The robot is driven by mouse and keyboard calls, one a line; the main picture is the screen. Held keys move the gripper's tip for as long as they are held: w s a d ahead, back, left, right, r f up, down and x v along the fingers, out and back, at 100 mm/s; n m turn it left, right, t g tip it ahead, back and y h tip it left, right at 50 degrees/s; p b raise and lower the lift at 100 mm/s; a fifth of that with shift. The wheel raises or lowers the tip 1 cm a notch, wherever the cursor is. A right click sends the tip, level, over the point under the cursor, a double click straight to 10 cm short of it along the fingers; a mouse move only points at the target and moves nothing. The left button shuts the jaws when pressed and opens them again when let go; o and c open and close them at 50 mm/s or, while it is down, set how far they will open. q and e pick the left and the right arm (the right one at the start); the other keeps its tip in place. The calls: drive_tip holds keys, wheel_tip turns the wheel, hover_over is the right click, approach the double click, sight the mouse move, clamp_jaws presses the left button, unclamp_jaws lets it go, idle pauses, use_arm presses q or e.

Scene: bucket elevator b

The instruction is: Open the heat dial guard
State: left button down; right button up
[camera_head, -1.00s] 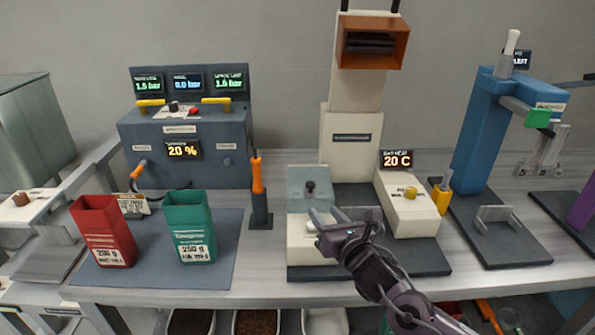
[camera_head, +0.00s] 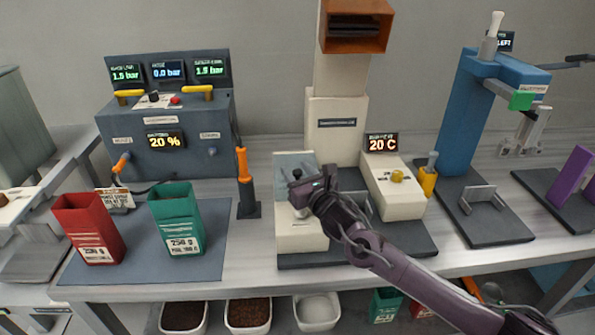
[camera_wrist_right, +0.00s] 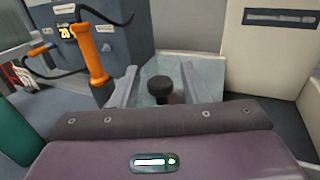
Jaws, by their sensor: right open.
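A pale grey-blue, see-through-looking panel (camera_head: 291,162) with a black knob (camera_head: 296,173) sits on a white box (camera_head: 297,238) at the bench middle; it looks like the guard and appears closed. My right gripper (camera_head: 302,190) is at the panel's front, partly hiding it. In the right wrist view, the open fingers stand on either side of the black knob (camera_wrist_right: 160,88), over the grey panel (camera_wrist_right: 205,75). I cannot tell whether they touch it. A yellow dial (camera_head: 397,176) shows on the white box under the 20 C display (camera_head: 381,143). My left gripper is out of view.
An orange-handled tool (camera_head: 243,165) stands upright left of the panel. The white tower (camera_head: 336,122) rises behind. Red (camera_head: 91,230) and green (camera_head: 176,220) containers stand on a mat at left. A yellow-handled item (camera_head: 429,180) stands at right.

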clamp_jaws()
drive_tip(key=r+g+p, duration=0.1)
drive_tip(key=p, duration=0.2)
drive_tip(key=w+r+m+g+p, duration=0.1)
drive_tip(key=r+p, duration=0.1)
drive_tip(key=p, duration=0.1)
drive_tip(key=w+r+g+h+p, duration=0.1)
drive_tip(key=r+p, duration=0.1)
drive_tip(key=p, duration=0.1)
drive_tip(key=shift+r+g, duration=0.2)
drive_tip(key=shift+g, duration=0.2)
drive_tip(key=shift+w+r+m+g+p, duration=0.3)
drive_tip(key=shift+w+g+p, duration=0.1)
drive_tip(key=shift+g, duration=0.2)
drive_tip(key=shift+w+r+b, duration=0.35)
drive_tip(key=shift+w+r, duration=0.1)
drive_tip(key=shift+r, duration=0.2)
